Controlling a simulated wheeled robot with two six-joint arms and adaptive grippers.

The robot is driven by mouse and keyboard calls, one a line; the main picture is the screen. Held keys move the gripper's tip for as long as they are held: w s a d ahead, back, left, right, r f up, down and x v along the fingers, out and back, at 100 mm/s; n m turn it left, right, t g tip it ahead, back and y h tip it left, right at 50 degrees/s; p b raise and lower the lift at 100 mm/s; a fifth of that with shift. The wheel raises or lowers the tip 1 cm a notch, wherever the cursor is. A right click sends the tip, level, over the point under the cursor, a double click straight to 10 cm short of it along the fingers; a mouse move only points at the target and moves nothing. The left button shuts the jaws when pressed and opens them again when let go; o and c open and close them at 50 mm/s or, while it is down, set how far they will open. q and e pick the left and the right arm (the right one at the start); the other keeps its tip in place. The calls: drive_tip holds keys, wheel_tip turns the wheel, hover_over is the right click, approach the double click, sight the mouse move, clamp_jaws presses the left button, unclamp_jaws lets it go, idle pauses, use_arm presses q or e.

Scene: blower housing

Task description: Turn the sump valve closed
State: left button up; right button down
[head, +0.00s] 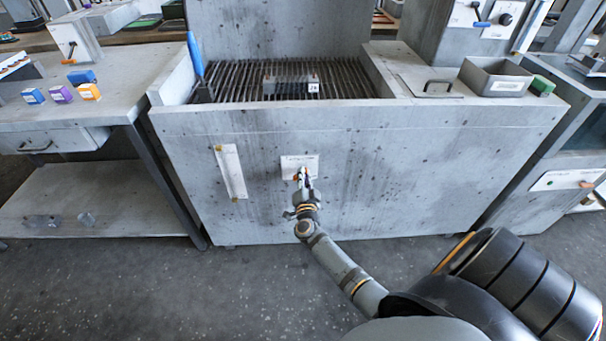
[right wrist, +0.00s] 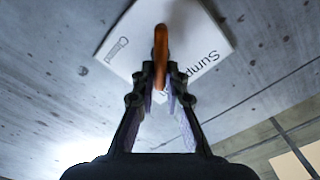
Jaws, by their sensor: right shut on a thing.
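The sump valve shows as an orange lever handle (right wrist: 161,55) in front of a white plate (right wrist: 205,40) marked "Sump" in the right wrist view. In the head view the plate (head: 291,161) is on the front of the grey concrete-like housing, and the handle is mostly hidden by my gripper. My right gripper (right wrist: 161,72) is shut on the lever handle, its two fingertips at the lever's near end. It also shows in the head view (head: 304,182). My left gripper is not in view.
A long white strip (head: 231,171) is on the housing front, left of the valve. A grated bay (head: 240,78) with a small block (head: 290,85) and a blue-handled tool (head: 195,55) is above. A side table (head: 100,190) stands left. The floor in front is clear.

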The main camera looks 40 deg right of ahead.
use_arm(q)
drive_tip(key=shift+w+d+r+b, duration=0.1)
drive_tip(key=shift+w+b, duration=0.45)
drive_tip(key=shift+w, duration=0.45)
use_arm(e)
drive_tip(key=shift+s+d+f+m, duration=0.1)
drive_tip(key=shift+f+m, duration=0.15)
drive_tip(key=shift+m, duration=1.2)
drive_tip(key=shift+s+f+m, duration=0.1)
drive_tip(key=shift+f+m, duration=0.1)
drive_tip(key=shift+m, duration=1.2)
drive_tip(key=shift+d+f+m, duration=0.1)
drive_tip(key=shift+f+m, duration=0.15)
drive_tip(key=shift+m, duration=1.2)
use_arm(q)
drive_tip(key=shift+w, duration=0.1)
use_arm(e)
drive_tip(key=c, duration=1.4)
unclamp_jaws()
